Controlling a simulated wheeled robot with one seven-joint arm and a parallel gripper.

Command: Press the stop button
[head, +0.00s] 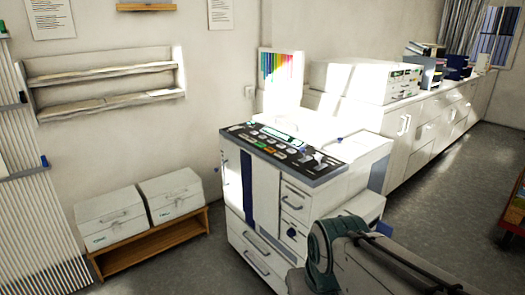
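A white office copier (262,195) stands in the middle of the head view, against the wall side. Its dark control panel (330,165) runs along the top front edge and carries a small lit display and many small keys. A few coloured keys, green and orange-red (267,150), show near the panel's middle; which one is the stop button is too small to tell. Part of my arm shows at the lower right, in front of and below the copier. My gripper's fingers cannot be made out.
Two white boxes (112,217) sit on a low wooden bench (155,243) to the left. A long white counter (430,115) with equipment runs back along the wall at the right. Grey floor (440,190) is open on the right. A reddish cart edge (513,210) shows at the far right.

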